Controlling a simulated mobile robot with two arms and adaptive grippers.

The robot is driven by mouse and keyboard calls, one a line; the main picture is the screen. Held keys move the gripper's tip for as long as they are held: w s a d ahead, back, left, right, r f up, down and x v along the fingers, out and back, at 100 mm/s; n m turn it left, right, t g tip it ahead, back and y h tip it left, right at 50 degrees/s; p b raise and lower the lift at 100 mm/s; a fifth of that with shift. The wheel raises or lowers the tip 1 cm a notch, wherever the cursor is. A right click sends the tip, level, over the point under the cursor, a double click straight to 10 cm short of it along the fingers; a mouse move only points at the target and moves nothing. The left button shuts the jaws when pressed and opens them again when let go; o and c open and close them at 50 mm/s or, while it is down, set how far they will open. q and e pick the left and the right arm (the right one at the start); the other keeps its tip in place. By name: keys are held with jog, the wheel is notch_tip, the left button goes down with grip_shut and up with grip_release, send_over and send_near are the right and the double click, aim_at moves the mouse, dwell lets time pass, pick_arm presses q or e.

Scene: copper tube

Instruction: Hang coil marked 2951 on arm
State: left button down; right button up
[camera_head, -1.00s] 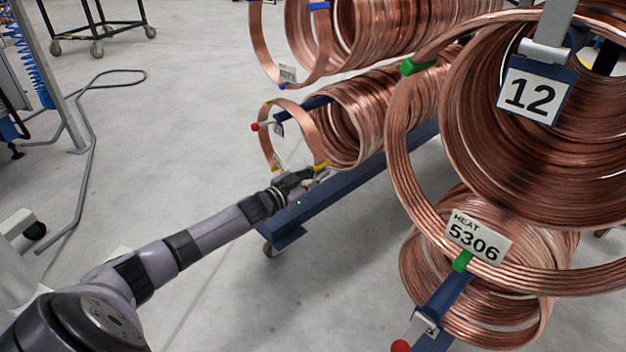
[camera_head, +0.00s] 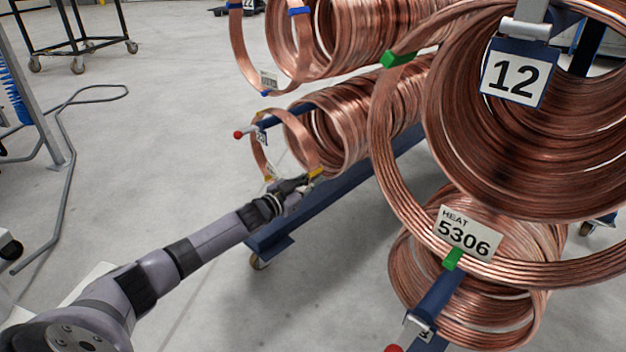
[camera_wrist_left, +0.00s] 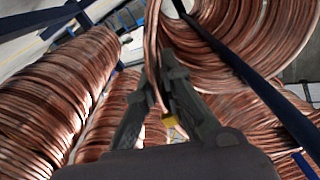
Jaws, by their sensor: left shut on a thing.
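My left gripper (camera_head: 300,190) is shut on the lower rim of a narrow copper coil (camera_head: 255,152) in the head view. The coil has a yellow tie beside the fingers and a small tag too small to read. It hangs around a blue rack arm (camera_head: 285,115) with a red-tipped end (camera_head: 238,134), in front of a thicker stack of coils (camera_head: 345,130) on the same arm. In the left wrist view, the fingers (camera_wrist_left: 162,92) pinch the copper strands near the yellow tie (camera_wrist_left: 170,120). My right gripper is not in view.
A large coil tagged HEAT 5306 (camera_head: 468,233) and a number 12 sign (camera_head: 515,75) stand close at the right. More coils (camera_head: 345,35) hang above. The rack's blue base beam (camera_head: 335,195) runs beneath.

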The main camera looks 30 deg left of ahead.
pick_arm(q)
jog(key=shift+r, duration=0.2)
jog(key=c, duration=1.7)
grip_release()
jog(key=shift+o, duration=0.2)
jog(key=shift+f, duration=0.25)
jog(key=s+a, duration=0.2)
jog(key=s, duration=0.9)
jog(key=shift+s+a+r, duration=0.15)
jog(key=shift+s+a, duration=0.05)
jog(key=shift+s, duration=0.2)
